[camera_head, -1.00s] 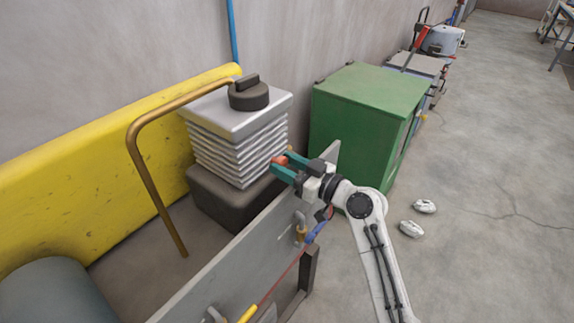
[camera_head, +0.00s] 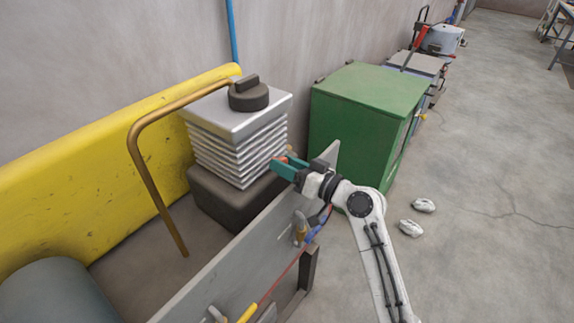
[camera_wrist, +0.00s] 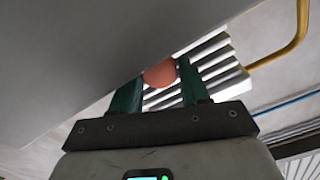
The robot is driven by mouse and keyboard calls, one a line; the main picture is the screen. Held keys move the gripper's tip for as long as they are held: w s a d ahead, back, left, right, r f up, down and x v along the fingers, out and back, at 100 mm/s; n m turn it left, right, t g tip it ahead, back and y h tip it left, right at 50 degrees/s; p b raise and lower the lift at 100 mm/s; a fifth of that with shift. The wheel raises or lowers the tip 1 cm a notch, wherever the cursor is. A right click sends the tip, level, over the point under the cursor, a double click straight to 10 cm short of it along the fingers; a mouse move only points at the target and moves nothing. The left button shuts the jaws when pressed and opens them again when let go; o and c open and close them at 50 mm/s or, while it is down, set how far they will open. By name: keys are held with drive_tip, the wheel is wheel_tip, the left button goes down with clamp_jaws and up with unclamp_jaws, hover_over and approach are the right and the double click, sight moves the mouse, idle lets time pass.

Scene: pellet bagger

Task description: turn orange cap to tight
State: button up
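The orange cap (camera_wrist: 160,73) is a round orange-red piece between the two teal fingers of my gripper (camera_wrist: 161,75) in the wrist view. The fingers sit on either side of it and appear to touch it. In the head view my gripper (camera_head: 283,165) is at the top edge of the grey upright panel, and only a small orange bit (camera_head: 282,158) of the cap shows past the fingers. Most of the cap and what it is mounted on are hidden there.
The grey panel (camera_head: 222,285) runs close beside my gripper. Behind it stand a ribbed silver stack (camera_head: 238,148) with a dark knob (camera_head: 249,97), a bent brass pipe (camera_head: 150,180) and a yellow barrier (camera_head: 70,170). A green cabinet (camera_head: 365,100) is to the right. Open floor lies further right.

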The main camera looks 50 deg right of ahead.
drive_tip(key=o, duration=0.3)
drive_tip(key=shift+o, duration=0.2)
drive_tip(key=s+b, duration=0.2)
drive_tip(key=s, duration=0.8)
drive_tip(key=shift+s+d+b, duration=0.2)
drive_tip(key=shift+s+b, duration=0.2)
